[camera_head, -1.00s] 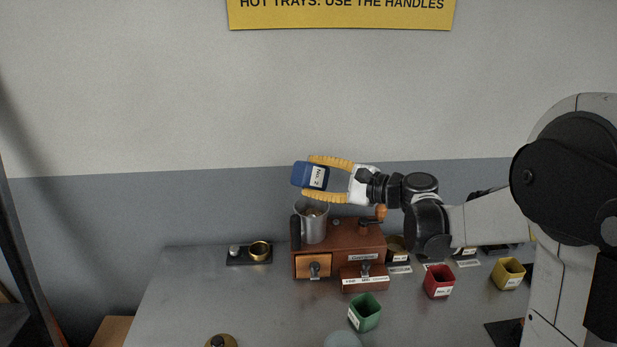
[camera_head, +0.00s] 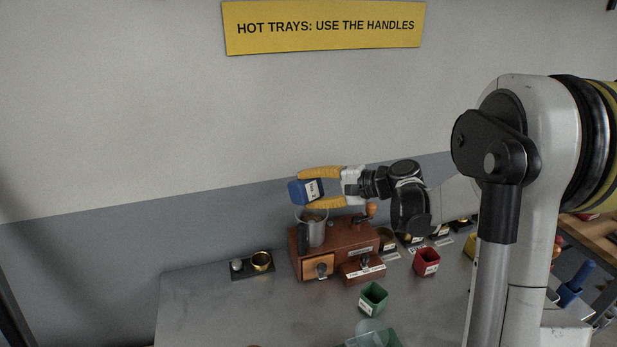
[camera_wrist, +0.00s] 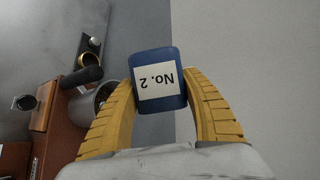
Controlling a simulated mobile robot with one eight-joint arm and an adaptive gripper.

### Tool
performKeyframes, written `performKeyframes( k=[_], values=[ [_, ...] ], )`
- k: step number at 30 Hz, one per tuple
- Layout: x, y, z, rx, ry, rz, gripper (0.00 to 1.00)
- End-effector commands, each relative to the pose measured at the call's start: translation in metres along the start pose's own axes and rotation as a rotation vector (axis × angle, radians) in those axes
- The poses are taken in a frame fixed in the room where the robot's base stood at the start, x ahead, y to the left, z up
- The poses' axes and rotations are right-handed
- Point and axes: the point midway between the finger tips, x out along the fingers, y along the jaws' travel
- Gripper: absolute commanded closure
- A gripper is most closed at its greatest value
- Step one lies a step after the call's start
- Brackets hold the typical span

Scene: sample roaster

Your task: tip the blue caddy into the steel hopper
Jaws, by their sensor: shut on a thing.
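The blue caddy (camera_head: 299,192) with a white label is held between the yellow fingers of my gripper (camera_head: 318,188), above the steel hopper (camera_head: 312,228). In the head view it is tilted over on its side. In the wrist view the caddy (camera_wrist: 158,80) sits between both fingers, its label reading "No. 2" upside down. The steel hopper stands on the left part of the wooden grinder (camera_head: 345,242), and some brownish contents show inside its rim. In the wrist view the hopper (camera_wrist: 92,103) lies to the left, partly hidden by a finger. I cannot see into the caddy.
A green caddy (camera_head: 373,297) and a red caddy (camera_head: 427,261) stand on the grey bench (camera_head: 220,305). A black stand with a brass ring (camera_head: 261,261) is left of the grinder. A yellow sign (camera_head: 325,27) hangs on the wall. The bench's left part is clear.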

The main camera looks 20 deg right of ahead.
Motion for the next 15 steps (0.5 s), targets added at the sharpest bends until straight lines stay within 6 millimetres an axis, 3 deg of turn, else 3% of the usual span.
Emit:
performKeyframes(
  k=[1,7,15],
  values=[
    [-0.001,-0.008,0.007,-0.073,0.032,0.03,0.84],
    [0.005,-0.009,0.024,-0.474,0.212,0.192,0.84],
    [0.01,0.003,0.02,-1.037,0.473,0.417,0.84]
  ],
)
